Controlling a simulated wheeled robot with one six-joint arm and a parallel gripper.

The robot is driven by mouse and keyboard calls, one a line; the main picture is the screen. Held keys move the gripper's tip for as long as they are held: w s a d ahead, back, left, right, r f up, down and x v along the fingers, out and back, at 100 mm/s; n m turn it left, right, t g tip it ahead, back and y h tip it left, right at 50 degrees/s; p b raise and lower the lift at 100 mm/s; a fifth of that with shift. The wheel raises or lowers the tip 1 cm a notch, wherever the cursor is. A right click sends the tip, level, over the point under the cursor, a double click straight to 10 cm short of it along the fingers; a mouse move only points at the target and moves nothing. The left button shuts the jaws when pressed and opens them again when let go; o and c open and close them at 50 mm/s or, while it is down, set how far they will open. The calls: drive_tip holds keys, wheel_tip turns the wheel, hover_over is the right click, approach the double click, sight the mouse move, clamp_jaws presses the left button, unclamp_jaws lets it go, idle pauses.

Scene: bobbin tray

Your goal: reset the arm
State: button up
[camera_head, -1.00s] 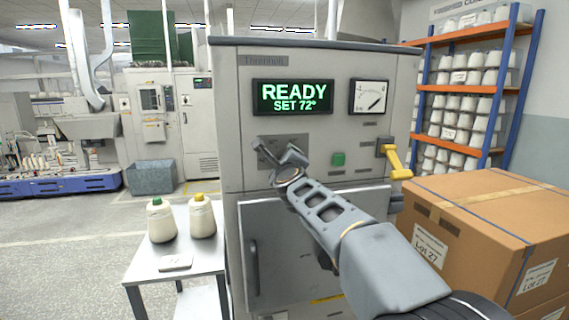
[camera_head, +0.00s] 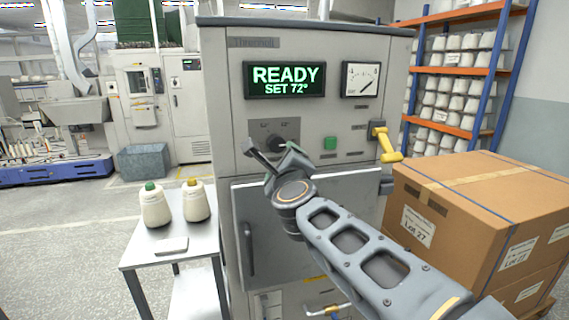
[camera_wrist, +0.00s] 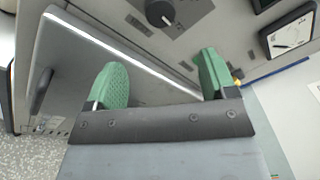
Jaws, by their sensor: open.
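My gripper (camera_head: 271,152) is open and empty in front of the grey machine (camera_head: 225,110), just below its black knob (camera_head: 283,143). In the wrist view my two green-padded fingers (camera_wrist: 160,70) stand wide apart with nothing between them. The knob also shows in that view (camera_wrist: 160,13), beyond the fingertips and apart from them. My arm reaches in from the lower right of the head view and hides part of the machine's lower door (camera_head: 262,215).
The display (camera_head: 285,79) reads READY, SET 72°. A gauge (camera_head: 361,79), green button (camera_head: 330,143) and yellow lever (camera_head: 384,143) are on the panel. Cardboard boxes (camera_head: 480,205) stand close on the right. A small table (camera_head: 190,245) with two yarn cones (camera_head: 154,206) stands left.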

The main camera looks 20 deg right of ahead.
drive_tip(key=shift+s, duration=0.4)
drive_tip(key=s+a+f+n+g+y+p, duration=0.1)
drive_tip(key=s+a+f+n+g+y, duration=0.2)
drive_tip(key=f+n, duration=0.45)
drive_tip(key=s+a+f+n+g+y+p, duration=0.1)
drive_tip(key=s+a+f+n+g+y, duration=0.25)
drive_tip(key=n, duration=0.75)
drive_tip(key=s+d+f+n+g+h+p, duration=0.4)
drive_tip(key=s+d+f+n+g+p, duration=0.3)
drive_tip(key=s, duration=0.4)
drive_tip(key=shift+d+n+g, duration=0.35)
drive_tip(key=shift+d+n, duration=0.1)
